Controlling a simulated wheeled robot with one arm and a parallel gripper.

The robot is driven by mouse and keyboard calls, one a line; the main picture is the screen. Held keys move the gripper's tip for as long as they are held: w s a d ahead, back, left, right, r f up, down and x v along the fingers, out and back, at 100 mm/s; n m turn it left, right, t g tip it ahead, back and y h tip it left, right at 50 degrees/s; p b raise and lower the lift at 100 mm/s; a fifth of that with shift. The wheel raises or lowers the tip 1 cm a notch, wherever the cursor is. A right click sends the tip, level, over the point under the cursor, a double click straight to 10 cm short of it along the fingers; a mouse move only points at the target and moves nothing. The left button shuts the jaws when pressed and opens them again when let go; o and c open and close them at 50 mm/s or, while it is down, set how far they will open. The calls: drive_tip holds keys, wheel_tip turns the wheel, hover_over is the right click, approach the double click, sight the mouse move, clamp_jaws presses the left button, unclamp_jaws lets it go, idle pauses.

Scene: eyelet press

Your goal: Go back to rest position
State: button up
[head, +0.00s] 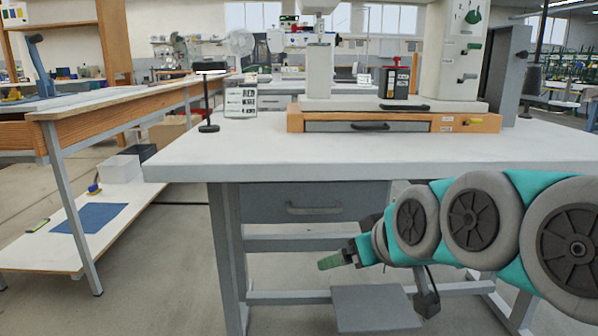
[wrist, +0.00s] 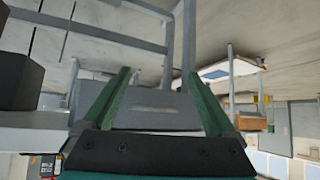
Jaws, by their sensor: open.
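My gripper (head: 332,262) is low in front of the white table (head: 330,150), below the tabletop, with its fingers pointing left. My teal and grey arm reaches in from the right edge of the head view. In the wrist view, which is upside down, the two green fingers of my gripper (wrist: 159,74) stand wide apart with nothing between them. Behind them is the grey under-table drawer (wrist: 155,110), which looks closed. The drawer (head: 320,200) also shows above my gripper in the head view.
The eyelet press (head: 318,65) stands on the table over a wooden base (head: 465,123) with a drawer. A black-based stand (head: 208,127) and a small sign (head: 241,100) are at the left. A grey footplate (head: 375,308) is below my gripper. Open floor (head: 165,250) lies left.

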drive_tip(key=s+d+f+m+g+h, duration=0.1)
drive_tip(key=s+d+f+m+g, duration=0.15)
drive_tip(key=s+f, duration=0.5)
drive_tip(key=s+d+f+m+g+h, duration=0.1)
drive_tip(key=s+d+f+g, duration=0.1)
drive_tip(key=s+f+g, duration=0.35)
drive_tip(key=s+d+f+m+g+h, duration=0.1)
drive_tip(key=s+d+f+g+h, duration=0.1)
drive_tip(key=s+f, duration=0.75)
wheel_tip(320, 180, up, 15)
drive_tip(key=s+p, duration=0.1)
drive_tip(key=p, duration=1.1)
drive_tip(key=shift+s+f+p, duration=0.15)
drive_tip(key=shift+f+p, duration=0.05)
drive_tip(key=shift+p, duration=0.2)
drive_tip(key=shift+d, duration=0.1)
